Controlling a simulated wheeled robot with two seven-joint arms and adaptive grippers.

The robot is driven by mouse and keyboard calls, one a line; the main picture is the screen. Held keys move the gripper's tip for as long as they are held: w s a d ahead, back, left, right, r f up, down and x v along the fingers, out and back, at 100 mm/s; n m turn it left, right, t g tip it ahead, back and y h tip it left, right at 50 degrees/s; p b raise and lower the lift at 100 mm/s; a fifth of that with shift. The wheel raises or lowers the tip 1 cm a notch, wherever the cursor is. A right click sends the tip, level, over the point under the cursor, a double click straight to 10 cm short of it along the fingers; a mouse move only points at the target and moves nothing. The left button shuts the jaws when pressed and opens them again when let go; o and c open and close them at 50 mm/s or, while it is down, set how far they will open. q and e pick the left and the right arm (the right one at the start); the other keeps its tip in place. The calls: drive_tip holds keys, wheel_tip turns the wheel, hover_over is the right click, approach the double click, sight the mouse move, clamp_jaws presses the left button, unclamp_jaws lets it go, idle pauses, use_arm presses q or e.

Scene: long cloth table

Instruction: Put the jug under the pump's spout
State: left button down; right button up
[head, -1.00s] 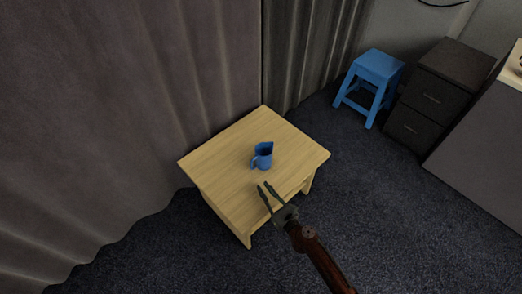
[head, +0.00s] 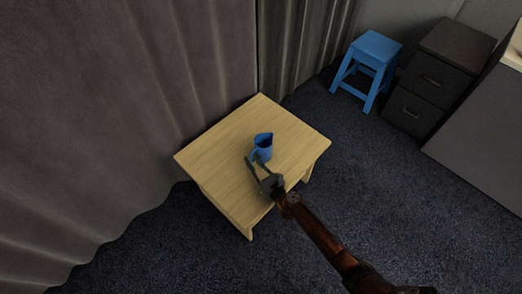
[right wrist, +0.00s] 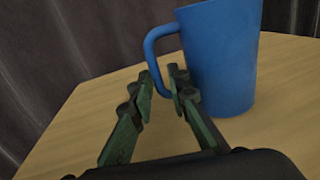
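The blue jug (head: 263,147) stands upright on a small wooden table (head: 215,160). My right gripper (head: 255,160) is at its near side, low over the table top. In the right wrist view the jug (right wrist: 225,60) is close up, with its handle towards my gripper (right wrist: 162,75). The two fingertips are apart, with the lower part of the handle showing between them; I cannot tell whether either touches it. The gripper looks open. The pump and its spout are in neither view. My left gripper is not in view.
Grey curtains (head: 130,80) hang close behind the table. A blue stool (head: 372,50) and a dark drawer cabinet (head: 440,75) stand at the upper right, beside a large grey-sided piece (head: 485,130). Dark carpet (head: 380,190) lies open to the right of the wooden table.

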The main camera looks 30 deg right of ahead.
drive_tip(key=shift+w+a, duration=0.1)
drive_tip(key=shift+w, duration=0.1)
drive_tip(key=shift+c, duration=0.5)
clamp_jaws()
drive_tip(key=shift+r, duration=0.1)
